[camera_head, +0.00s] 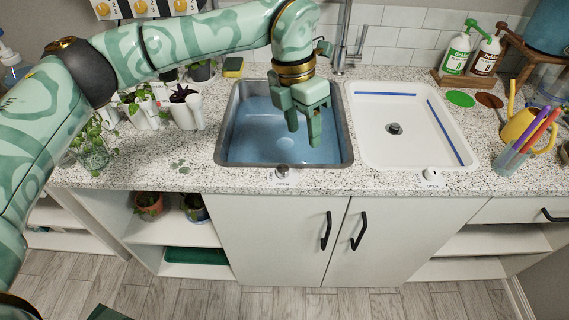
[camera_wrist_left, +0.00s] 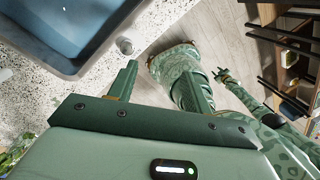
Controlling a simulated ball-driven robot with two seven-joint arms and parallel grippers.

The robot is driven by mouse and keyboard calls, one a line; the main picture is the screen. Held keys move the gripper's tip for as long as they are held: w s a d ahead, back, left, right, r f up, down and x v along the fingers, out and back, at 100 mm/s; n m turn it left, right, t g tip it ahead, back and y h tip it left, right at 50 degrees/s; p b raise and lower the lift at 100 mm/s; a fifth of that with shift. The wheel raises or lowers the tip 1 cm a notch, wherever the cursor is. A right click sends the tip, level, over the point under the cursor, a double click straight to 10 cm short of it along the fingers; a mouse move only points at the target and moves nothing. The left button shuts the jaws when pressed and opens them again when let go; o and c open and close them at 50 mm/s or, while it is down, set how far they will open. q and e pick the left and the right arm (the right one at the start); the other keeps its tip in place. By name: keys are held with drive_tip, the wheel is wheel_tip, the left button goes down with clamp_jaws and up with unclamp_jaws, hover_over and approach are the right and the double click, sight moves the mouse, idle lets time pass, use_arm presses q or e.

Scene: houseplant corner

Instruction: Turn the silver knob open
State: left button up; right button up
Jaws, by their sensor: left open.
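The silver knob (camera_head: 282,171) sits on the counter's front edge, in front of the blue-water basin (camera_head: 262,133). It also shows in the left wrist view (camera_wrist_left: 124,46), beyond the tip of one finger. My left gripper (camera_head: 303,137) is open and empty, over the basin in the head view, behind the knob and apart from it. Its two fingers (camera_wrist_left: 160,66) are spread in the left wrist view. My right gripper (camera_wrist_left: 224,76) appears small in the left wrist view, and its jaws are too small to judge.
A white knob (camera_head: 431,174) sits in front of the empty white basin (camera_head: 375,153). The faucet (camera_head: 342,55) stands behind the basins. Potted plants (camera_head: 184,106) stand left, a cup of pens (camera_head: 508,160) right. The counter around the silver knob is clear.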

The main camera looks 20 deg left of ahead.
use_arm(q)
wheel_tip(320, 180, up, 2)
drive_tip(key=n+y, duration=0.1)
drive_tip(key=y, duration=0.1)
hover_over(283, 168)
wheel_tip(283, 168, down, 16)
drive_tip(key=b, duration=0.4)
drive_tip(key=shift+r, duration=0.15)
use_arm(e)
drive_tip(key=f, duration=0.1)
drive_tip(key=s+f, duration=0.1)
drive_tip(key=f, duration=0.2)
drive_tip(key=shift+s, duration=0.3)
use_arm(q)
drive_tip(key=c, duration=1)
